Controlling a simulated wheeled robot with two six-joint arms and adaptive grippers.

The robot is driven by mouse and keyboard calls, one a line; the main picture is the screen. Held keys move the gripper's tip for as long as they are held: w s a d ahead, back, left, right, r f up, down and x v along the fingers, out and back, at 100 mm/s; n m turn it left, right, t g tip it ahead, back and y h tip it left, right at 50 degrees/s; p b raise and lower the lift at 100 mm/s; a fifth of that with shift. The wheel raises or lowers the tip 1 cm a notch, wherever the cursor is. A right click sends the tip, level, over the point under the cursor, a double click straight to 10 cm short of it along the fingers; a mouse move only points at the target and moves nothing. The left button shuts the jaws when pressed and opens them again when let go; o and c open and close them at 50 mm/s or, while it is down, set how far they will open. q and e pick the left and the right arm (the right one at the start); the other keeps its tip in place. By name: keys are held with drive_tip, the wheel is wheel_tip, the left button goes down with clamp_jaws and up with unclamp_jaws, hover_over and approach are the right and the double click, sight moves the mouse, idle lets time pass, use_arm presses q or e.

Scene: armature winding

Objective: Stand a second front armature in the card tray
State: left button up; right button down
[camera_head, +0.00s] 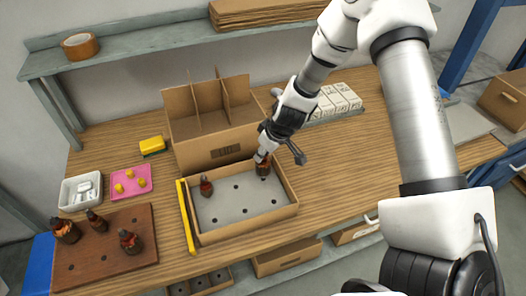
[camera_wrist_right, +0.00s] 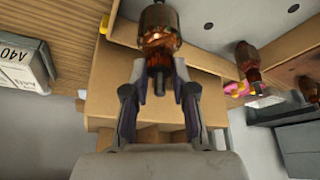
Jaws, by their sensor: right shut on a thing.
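The card tray (camera_head: 240,232) lies on the bench, with a grey floor that has several dark holes. One copper-and-dark armature (camera_head: 206,187) stands upright in it near the back left. My right gripper (camera_head: 264,154) reaches down into the tray's back right corner, shut on the shaft of a second armature (camera_head: 263,169). In the right wrist view this armature (camera_wrist_right: 158,28) has its shaft between the fingers (camera_wrist_right: 158,88). It looks upright; whether its lower end sits in a hole is hidden. My left gripper is not in view.
A brown board (camera_head: 85,270) at the front left holds several armatures. A tall divided carton (camera_head: 210,125) stands close behind the tray. A yellow strip (camera_head: 186,215) lies along the tray's left side. White boxes (camera_head: 338,100) stand behind my right arm.

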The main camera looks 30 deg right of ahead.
drive_tip(key=shift+f, duration=0.1)
drive_tip(key=shift+f+b, duration=1.05)
drive_tip(key=shift+c, duration=2.4)
unclamp_jaws()
drive_tip(key=shift+r, duration=0.1)
wheel_tip(320, 180, up, 10)
drive_tip(key=p, duration=1)
drive_tip(key=shift+p, duration=0.3)
drive_tip(key=shift+s, duration=0.1)
